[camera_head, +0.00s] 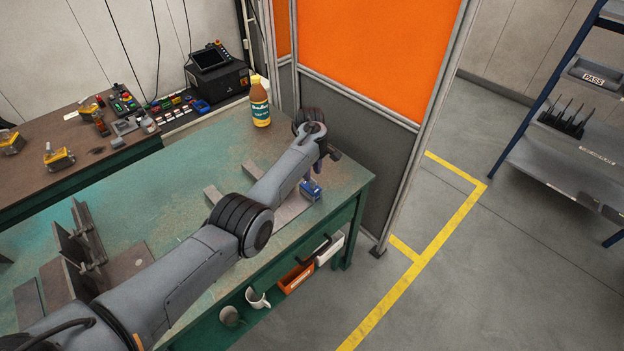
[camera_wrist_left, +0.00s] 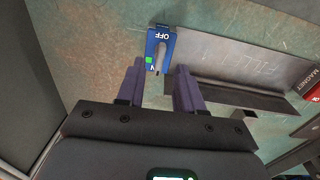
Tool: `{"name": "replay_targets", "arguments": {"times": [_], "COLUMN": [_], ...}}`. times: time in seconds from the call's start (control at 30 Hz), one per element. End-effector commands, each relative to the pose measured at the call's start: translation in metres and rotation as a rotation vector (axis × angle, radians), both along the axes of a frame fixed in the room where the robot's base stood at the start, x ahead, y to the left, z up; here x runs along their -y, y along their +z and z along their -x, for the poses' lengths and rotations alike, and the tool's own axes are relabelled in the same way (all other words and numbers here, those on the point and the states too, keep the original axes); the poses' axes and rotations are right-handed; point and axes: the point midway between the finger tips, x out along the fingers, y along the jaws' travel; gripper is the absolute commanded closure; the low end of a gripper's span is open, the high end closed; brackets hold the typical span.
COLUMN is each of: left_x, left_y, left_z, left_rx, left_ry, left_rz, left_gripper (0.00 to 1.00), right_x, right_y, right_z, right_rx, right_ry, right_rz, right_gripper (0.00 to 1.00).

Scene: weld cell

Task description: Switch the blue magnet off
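The blue magnet (camera_head: 311,190) sits near the bench's right end, by a flat steel bar. In the left wrist view the magnet (camera_wrist_left: 152,49) shows a face marked OFF at its far end and a green mark at its near end. Its grey lever (camera_wrist_left: 160,54) points toward my gripper, near the green mark. My left gripper (camera_wrist_left: 159,67) is open, its purple fingers apart on either side of the lever's near end. I cannot tell whether they touch it. In the head view my left arm partly hides the gripper (camera_head: 311,176). My right gripper is not in view.
A bottle (camera_head: 260,102) stands at the bench's back edge, beside the orange screen (camera_head: 375,50). A steel angle piece (camera_wrist_left: 235,97) and a red block labelled MAGNET (camera_wrist_left: 313,86) lie right of the gripper.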

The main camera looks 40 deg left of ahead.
Motion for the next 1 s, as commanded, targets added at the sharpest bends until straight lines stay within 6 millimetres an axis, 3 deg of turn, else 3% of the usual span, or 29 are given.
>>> {"name": "replay_targets", "arguments": {"times": [0.23, 0.63, 0.87, 1.0], "left_x": [0.0, 0.0, 0.0, 0.0], "left_y": [-0.025, -0.029, -0.029, -0.029], "left_z": [-0.001, -0.001, -0.001, -0.001], "left_rx": [0.0, 0.001, 0.001, 0.001], "left_ry": [-0.001, 0.0, 0.0, 0.0], "left_rz": [0.0, 0.0, 0.0, 0.0], "left_gripper": [0.64, 0.64, 0.99, 1.0], "right_x": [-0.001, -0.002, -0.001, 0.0], "right_y": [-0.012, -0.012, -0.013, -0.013], "right_z": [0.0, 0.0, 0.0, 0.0], "right_rx": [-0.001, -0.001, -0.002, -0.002], "right_ry": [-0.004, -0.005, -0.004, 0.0], "right_rz": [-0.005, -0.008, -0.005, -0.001], "right_gripper": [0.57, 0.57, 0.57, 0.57]}}
